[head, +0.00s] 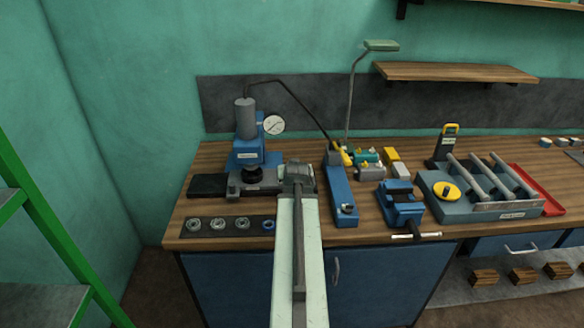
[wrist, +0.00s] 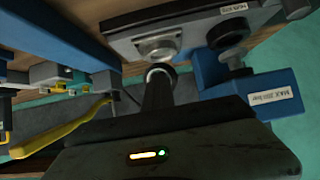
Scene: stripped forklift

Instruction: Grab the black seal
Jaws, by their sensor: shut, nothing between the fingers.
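A small black ring (wrist: 160,71), which looks like the black seal, shows in the wrist view right at the tip of my gripper (wrist: 158,92). My gripper is shut with nothing between its fingers. I cannot tell whether the ring touches the fingertips or lies just beyond them. A round metal fitting (wrist: 157,46) sits on a grey plate just past the ring. In the head view, my gripper (head: 297,168) is over the bench, right of the blue press (head: 247,153). My arm end hides the bench there, and I cannot make out the seal in that view.
A dark mat (head: 210,235) with several rings lies at the bench's front left. A long blue tool (head: 340,190) stands close right of my arm. Farther right are a blue vise (head: 400,203) and a grey fixture (head: 480,207) with metal bars.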

